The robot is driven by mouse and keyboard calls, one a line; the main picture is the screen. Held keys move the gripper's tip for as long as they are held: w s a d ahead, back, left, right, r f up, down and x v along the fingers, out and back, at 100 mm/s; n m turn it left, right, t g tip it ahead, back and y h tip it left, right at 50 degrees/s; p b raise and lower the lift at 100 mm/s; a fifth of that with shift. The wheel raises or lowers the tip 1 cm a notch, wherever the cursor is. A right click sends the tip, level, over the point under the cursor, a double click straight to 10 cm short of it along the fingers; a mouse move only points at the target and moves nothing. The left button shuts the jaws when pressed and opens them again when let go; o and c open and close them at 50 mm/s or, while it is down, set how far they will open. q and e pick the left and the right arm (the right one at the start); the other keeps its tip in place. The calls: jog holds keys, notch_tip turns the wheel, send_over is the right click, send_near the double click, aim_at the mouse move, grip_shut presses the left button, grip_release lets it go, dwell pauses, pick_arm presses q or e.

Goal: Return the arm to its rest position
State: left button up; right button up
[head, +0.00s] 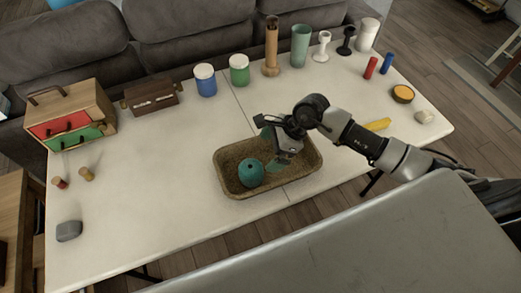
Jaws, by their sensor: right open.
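My right gripper (282,149) is over the brown tray (222,167) in the middle of the white table. Its arm reaches in from the right. The gripper is open. A teal round object (250,173) with a small dark hole on top lies in the left part of the tray, apart from the gripper. Other teal pieces show beside and below the gripper, partly hidden by it, so I cannot tell their shape. My left gripper is not in view.
The white table (130,215) holds a wooden drawer box (70,115), a brown box (151,97), blue and green jars (205,80), a wooden vase (271,50) and a grey stone (69,231). A yellow piece (377,124) lies behind my right arm.

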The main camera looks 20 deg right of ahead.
jog(key=a+r+m+t+y, duration=0.95)
jog(key=r+m, duration=0.25)
jog(key=r, duration=0.2)
jog(key=d+r+m+t+h, duration=0.2)
jog(key=d+m+t+h, duration=0.55)
jog(key=m, duration=0.85)
jog(key=s+d+f+m+g+h, duration=0.3)
jog(key=d+f+m+h, duration=0.25)
jog(key=m+h, duration=0.6)
jog(key=s+a+f+m+g+y, duration=0.1)
jog(key=s+f+m+g+y, duration=0.1)
jog(key=s+f+m+g, duration=0.55)
jog(key=s+a+f+m+g+y, duration=0.15)
jog(key=s+g, duration=0.25)
jog(key=s, duration=0.6)
notch_tip(320, 180, down, 28)
jog(key=g, duration=0.2)
jog(key=s+d+f, duration=0.2)
jog(key=s+f, duration=0.5)
jog(key=s, duration=0.1)
jog(key=s+d+f, duration=0.1)
jog(key=s+f, duration=0.7)
jog(key=shift+s+d+g, duration=0.35)
jog(key=shift+d+g, duration=0.05)
jog(key=shift+g, duration=0.05)
